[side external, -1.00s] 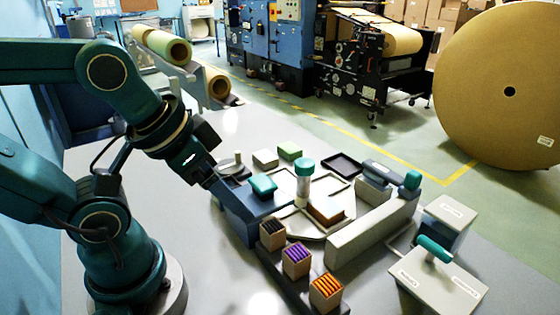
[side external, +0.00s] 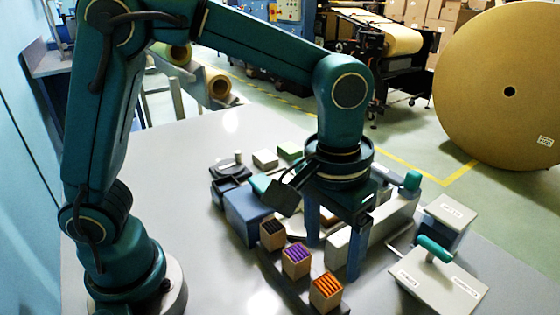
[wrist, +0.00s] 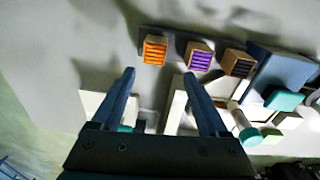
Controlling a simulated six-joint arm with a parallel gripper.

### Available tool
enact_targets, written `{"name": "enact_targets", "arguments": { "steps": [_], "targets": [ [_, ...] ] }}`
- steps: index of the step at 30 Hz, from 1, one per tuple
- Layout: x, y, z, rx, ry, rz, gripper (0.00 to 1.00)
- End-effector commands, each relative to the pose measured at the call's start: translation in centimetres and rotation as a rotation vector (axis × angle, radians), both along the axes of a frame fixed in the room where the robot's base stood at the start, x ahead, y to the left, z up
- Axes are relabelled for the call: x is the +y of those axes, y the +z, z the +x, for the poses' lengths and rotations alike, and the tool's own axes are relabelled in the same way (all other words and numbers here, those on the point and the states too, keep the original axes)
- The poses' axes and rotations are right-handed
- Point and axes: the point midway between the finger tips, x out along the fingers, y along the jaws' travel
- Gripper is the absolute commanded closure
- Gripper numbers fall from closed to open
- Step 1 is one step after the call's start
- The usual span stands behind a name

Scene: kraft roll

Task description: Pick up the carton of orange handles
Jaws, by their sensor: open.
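The carton of orange handles (side external: 326,293) is a small open tan box with orange strips on top. It stands upright at the near end of a dark rack in the side view, and at the left end of the row in the wrist view (wrist: 155,50). My gripper (side external: 333,260) points down with its two blue fingers spread and nothing between them. In the wrist view the fingertips (wrist: 160,73) appear just below the orange carton, one to each side; their height above it is hard to judge. The carton is not touched, as far as I can see.
A purple-filled carton (side external: 296,260) and a dark-filled carton (side external: 272,234) stand in the same row. A blue block (side external: 243,214) is beside them. A pale long block (side external: 385,232) and a white plate with a green handle (side external: 437,281) lie right. Front-left tabletop is clear.

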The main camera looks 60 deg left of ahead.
Motion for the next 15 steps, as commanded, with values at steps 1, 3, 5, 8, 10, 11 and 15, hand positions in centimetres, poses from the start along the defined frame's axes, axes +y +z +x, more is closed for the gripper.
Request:
{"name": "enact_targets", "arguments": {
  "steps": [1, 3, 5, 8, 10, 11, 15],
  "targets": [
    [-0.6, -0.9, -0.3, 0.023, -0.022, 0.011, 0.22],
    [-0.9, -1.6, -0.7, 0.045, -0.04, 0.023, 0.22],
    [-1.1, -2.1, -1.0, 0.058, -0.051, 0.031, 0.22],
    [-1.2, -2.9, -1.2, 0.062, -0.059, 0.033, 0.22],
    [-1.2, -3.7, -1.2, 0.063, -0.058, 0.033, 0.22],
    [-1.2, -4.1, -1.2, 0.064, -0.058, 0.034, 0.22],
    [-1.2, -5.9, -1.2, 0.062, -0.058, 0.033, 0.22]
  ]
}}
